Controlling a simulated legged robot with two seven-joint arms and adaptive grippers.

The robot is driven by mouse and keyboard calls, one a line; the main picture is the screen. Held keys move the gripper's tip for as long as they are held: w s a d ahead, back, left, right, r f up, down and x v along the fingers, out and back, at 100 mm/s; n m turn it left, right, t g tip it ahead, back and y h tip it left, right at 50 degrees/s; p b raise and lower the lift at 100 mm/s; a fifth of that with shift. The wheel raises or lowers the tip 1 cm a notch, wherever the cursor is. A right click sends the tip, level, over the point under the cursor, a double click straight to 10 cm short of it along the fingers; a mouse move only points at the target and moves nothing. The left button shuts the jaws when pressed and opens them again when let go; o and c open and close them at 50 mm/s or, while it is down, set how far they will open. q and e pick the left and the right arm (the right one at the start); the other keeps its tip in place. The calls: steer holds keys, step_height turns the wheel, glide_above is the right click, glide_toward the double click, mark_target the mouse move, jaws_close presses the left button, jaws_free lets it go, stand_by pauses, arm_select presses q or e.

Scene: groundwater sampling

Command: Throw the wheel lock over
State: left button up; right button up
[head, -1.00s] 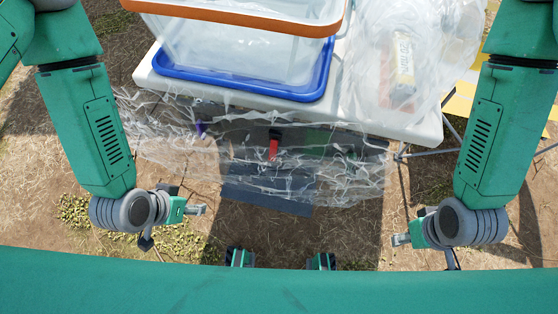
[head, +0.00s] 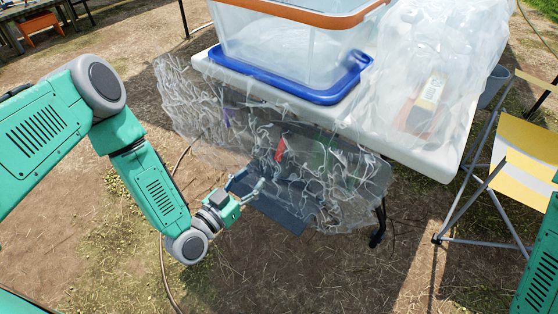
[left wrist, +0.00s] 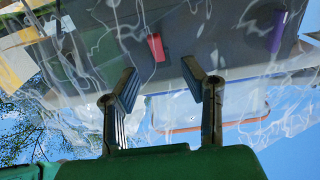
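A red lever-like piece (head: 280,149) shows through clear plastic sheeting on a dark grey unit below the white table edge. It may be the wheel lock; I cannot tell for sure. It also shows in the left wrist view (left wrist: 156,47). My left gripper (head: 250,184) is low and to the left of the red piece, at the sheeting's lower edge. In the left wrist view its two fingers (left wrist: 165,85) stand apart with nothing gripped between them. The red piece lies beyond the fingers, not touching them. My right gripper is out of view.
Crumpled clear sheeting (head: 345,190) hangs over the unit's front. A purple piece (head: 226,118) shows behind it. A clear bin with a blue base (head: 270,82) stands on the white table (head: 440,168). A yellow folding chair (head: 525,150) stands at right. Bare ground lies in front.

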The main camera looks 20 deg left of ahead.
mark_target(278, 157)
arm_select(q)
steer(key=b+x, duration=0.1)
steer(key=x, duration=0.4)
steer(key=d+b+x, duration=0.1)
steer(key=x, duration=0.4)
steer(key=shift+s+d, duration=0.1)
steer(key=shift+s, duration=0.05)
steer(key=shift+w+b, duration=0.3)
steer(key=shift+w+a, duration=0.2)
steer(key=shift+a, duration=0.05)
steer(key=shift+d, duration=0.25)
jaws_close()
